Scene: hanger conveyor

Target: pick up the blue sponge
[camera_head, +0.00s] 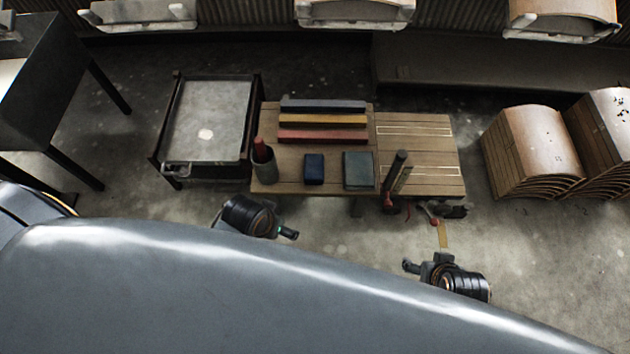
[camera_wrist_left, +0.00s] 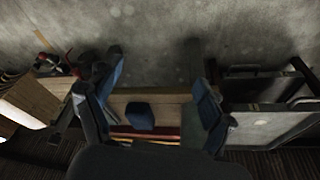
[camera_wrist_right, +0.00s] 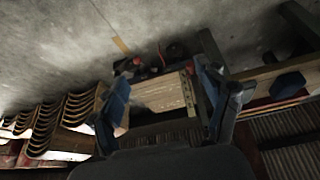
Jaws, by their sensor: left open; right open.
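The blue sponge (camera_head: 314,168) is a small dark-blue block lying on the wooden table (camera_head: 412,187), left of a grey-green block (camera_head: 358,170). In the left wrist view the blue sponge (camera_wrist_left: 139,116) shows between the fingers of my left gripper (camera_wrist_left: 155,88), which is open and empty. In the head view this gripper (camera_head: 288,234) is in front of the table's near edge, apart from the sponge. My right gripper (camera_wrist_right: 160,95) is open and empty. In the head view it (camera_head: 410,266) is low and right, in front of the table. My body hides much of both arms.
A grey cup (camera_head: 262,170) with a red item stands left of the sponge; coloured bars (camera_head: 322,121) lie behind it. A dark upright tool (camera_head: 396,170) stands to the right. A dark-framed cart (camera_head: 207,120) is left of the table. Stacked curved wooden pieces (camera_head: 532,150) stand right.

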